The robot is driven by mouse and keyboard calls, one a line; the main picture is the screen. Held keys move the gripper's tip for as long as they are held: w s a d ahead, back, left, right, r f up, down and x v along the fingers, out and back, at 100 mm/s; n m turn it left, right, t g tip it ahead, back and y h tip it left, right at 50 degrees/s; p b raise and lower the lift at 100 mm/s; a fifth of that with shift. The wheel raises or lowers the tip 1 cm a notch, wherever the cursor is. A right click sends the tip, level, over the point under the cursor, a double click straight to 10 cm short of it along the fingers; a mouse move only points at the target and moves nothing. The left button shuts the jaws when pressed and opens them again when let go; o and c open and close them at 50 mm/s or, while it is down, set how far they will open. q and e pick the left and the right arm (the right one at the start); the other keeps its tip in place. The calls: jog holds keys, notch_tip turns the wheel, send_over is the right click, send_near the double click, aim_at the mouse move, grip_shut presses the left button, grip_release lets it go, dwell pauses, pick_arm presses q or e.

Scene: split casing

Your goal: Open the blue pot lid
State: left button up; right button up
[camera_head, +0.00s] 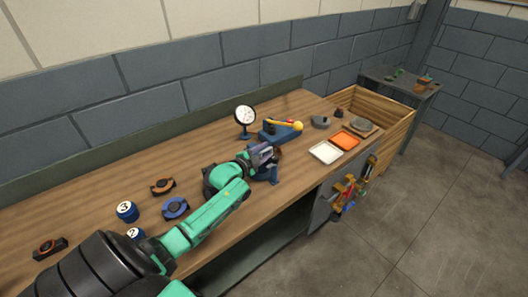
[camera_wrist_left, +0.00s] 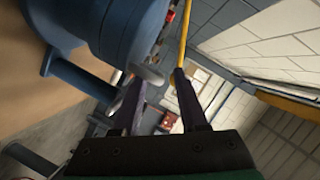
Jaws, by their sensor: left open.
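The blue pot (camera_head: 268,175) stands near the front edge of the bench, mostly hidden in the head view behind my left gripper (camera_head: 272,156). In the left wrist view the blue pot (camera_wrist_left: 112,28) fills the upper left, with a blue leg below it. A grey rounded tab (camera_wrist_left: 150,75) juts from its side, near the fingertips. My left gripper (camera_wrist_left: 160,80) is open, its two dark fingers pointing past the pot's side. The tab overlaps the gap between the fingers; I cannot tell if it touches them. My right gripper is not in view.
Behind the pot stand a dial gauge (camera_head: 245,115) and a blue device with a yellow-knobbed lever (camera_head: 283,130). White (camera_head: 325,152) and orange (camera_head: 345,140) trays lie to the right. Numbered blue cylinders (camera_head: 127,211) and small rings (camera_head: 175,208) lie left, near my arm.

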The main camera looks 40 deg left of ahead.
pick_arm(q)
grip_shut()
dwell(1.3)
